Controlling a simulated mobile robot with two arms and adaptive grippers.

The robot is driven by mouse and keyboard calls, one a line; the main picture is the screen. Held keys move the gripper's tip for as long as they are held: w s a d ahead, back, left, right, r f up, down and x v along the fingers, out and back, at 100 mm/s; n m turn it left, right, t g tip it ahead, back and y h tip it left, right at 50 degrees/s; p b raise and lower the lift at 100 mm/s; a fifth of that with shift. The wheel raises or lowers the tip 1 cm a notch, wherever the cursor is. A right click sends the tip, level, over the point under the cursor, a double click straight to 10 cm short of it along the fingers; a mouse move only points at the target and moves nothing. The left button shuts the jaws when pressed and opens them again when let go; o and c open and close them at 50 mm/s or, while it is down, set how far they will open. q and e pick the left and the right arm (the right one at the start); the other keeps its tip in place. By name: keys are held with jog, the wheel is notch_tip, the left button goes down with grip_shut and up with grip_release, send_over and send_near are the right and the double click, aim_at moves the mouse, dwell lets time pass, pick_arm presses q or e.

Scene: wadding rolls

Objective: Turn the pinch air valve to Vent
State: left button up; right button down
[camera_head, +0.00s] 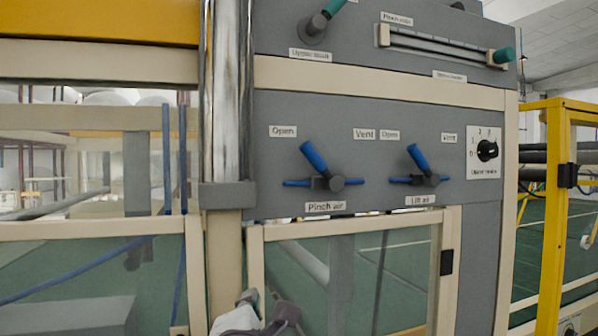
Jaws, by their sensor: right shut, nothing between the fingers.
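The pinch air valve (327,183) is on the grey panel, above its "Pinch air" label (325,207). Its blue handle (313,157) slants up and to the left, on the side of the "Open" label (283,131). The "Vent" label (364,134) is up and to the right of the valve. My right gripper (266,311) shows only partly at the bottom edge, below and left of the valve and apart from it. It is shut and empty. My left gripper is not in view.
A similar blue lift air valve (418,181) sits close to the right. A black rotary knob (487,150) is farther right. A chrome column (226,105) stands left of the panel. A framed window (345,280) is below. The space before the valve looks clear.

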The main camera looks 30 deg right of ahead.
aim_at(318, 167)
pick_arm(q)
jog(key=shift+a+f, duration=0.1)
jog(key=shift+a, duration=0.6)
pick_arm(e)
jog(key=s+r+h, duration=0.2)
jog(key=s+r, duration=0.1)
jog(key=r, duration=0.4)
jog(key=s+r+h, duration=0.3)
jog(key=s+r, duration=0.1)
jog(key=r, duration=0.3)
jog(key=shift+d+t+h, duration=0.2)
jog(key=shift+t+h, duration=0.1)
jog(key=shift+t, duration=0.1)
pick_arm(q)
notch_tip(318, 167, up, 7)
jog(key=p, duration=0.6)
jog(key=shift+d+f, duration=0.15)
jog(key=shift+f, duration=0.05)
pick_arm(e)
jog(key=x, duration=0.4)
jog(key=s+d+r+x, duration=0.1)
jog(key=x, duration=0.3)
jog(key=s+x, duration=0.1)
jog(key=x, duration=0.4)
jog(key=shift+d+r, duration=0.2)
pick_arm(q)
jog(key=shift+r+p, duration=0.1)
jog(key=shift+p, duration=0.2)
pick_arm(e)
jog(key=shift+w, duration=0.2)
